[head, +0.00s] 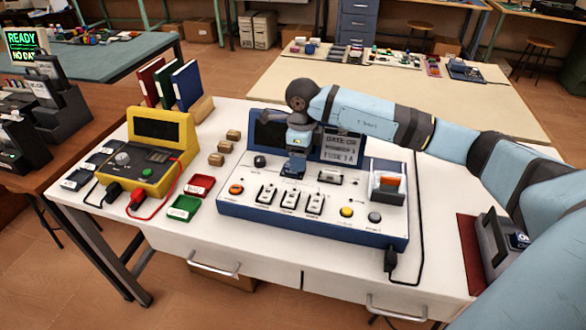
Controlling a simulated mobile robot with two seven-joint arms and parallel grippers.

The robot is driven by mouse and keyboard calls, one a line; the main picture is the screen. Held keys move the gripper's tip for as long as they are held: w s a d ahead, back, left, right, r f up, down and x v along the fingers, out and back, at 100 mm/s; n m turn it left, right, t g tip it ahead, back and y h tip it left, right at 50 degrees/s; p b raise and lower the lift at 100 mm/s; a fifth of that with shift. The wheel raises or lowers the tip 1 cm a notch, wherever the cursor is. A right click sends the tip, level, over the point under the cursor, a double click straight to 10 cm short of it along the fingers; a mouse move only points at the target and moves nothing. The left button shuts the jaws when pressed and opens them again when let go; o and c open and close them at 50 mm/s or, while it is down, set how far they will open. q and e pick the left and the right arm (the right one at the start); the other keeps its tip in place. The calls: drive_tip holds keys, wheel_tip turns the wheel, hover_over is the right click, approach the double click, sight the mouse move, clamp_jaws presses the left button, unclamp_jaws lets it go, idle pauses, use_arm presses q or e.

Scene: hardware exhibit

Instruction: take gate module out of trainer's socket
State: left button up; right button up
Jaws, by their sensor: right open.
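The trainer (335,225) is a white sloped console with a blue base on the white bench. It has a dark screen, a grey text panel (343,147), switches and coloured buttons. My right gripper (296,168) points down over the trainer's upper middle, in front of the dark screen. It is open, with its fingertips close to the panel. The gripper covers what lies beneath it, so I cannot make out the gate module or its socket there. A small grey-and-dark part (331,177) sits on the panel just right of the gripper. My left gripper is out of view.
A yellow meter (163,140) with red and black leads stands left of the trainer. Red (199,186) and green (184,208) trays and small wooden blocks (216,159) lie between them. Binders (187,85) stand behind.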

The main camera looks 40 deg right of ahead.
wheel_tip(320, 180, down, 3)
drive_tip(key=shift+a+f, duration=0.1)
drive_tip(key=shift+a, duration=0.05)
drive_tip(key=c, duration=1)
